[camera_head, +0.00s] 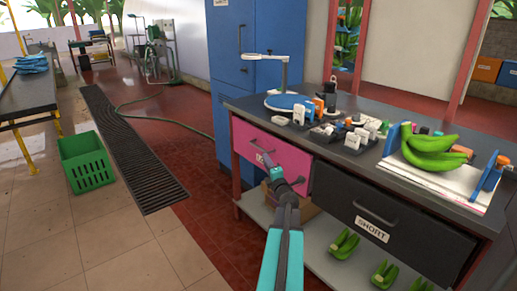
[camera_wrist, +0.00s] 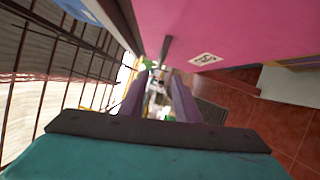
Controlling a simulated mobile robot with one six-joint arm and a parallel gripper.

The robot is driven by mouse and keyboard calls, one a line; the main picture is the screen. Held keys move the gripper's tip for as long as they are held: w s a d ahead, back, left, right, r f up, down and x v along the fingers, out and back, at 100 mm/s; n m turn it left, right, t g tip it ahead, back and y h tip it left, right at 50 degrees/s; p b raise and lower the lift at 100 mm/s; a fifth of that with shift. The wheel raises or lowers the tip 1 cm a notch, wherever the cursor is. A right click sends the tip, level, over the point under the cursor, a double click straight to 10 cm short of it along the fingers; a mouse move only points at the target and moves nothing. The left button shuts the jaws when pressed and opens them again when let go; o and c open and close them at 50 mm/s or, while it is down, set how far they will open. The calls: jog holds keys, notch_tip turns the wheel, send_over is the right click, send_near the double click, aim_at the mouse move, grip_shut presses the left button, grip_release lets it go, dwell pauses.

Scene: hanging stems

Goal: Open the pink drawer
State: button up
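The pink drawer (camera_head: 245,135) is on the left of the workbench's front, under the top, and looks closed. Its front also fills the upper right of the wrist view (camera_wrist: 240,30), with a small white label (camera_wrist: 205,59). A grey bar handle (camera_wrist: 166,48) stands out from the front. My gripper (camera_head: 268,162) is in front of the drawer near the handle and hides part of the front. In the wrist view the two fingers of my gripper (camera_wrist: 157,92) are apart with a gap between them. The handle appears beyond the fingertips; I cannot tell whether they touch.
A black drawer (camera_head: 352,197) labelled SHORT is to the right. The bench top (camera_head: 400,185) holds green bananas (camera_head: 433,150), a white scale-like device (camera_head: 285,100) and small blocks. A blue cabinet (camera_head: 232,75) stands behind. A green crate (camera_head: 87,163) is on the open floor at left.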

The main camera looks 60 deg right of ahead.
aim_at(258, 147)
jog(key=shift+b+x, duration=0.4)
jog(key=shift+x, duration=6.2)
jog(key=shift+a, duration=0.1)
jog(key=shift+c, duration=0.4)
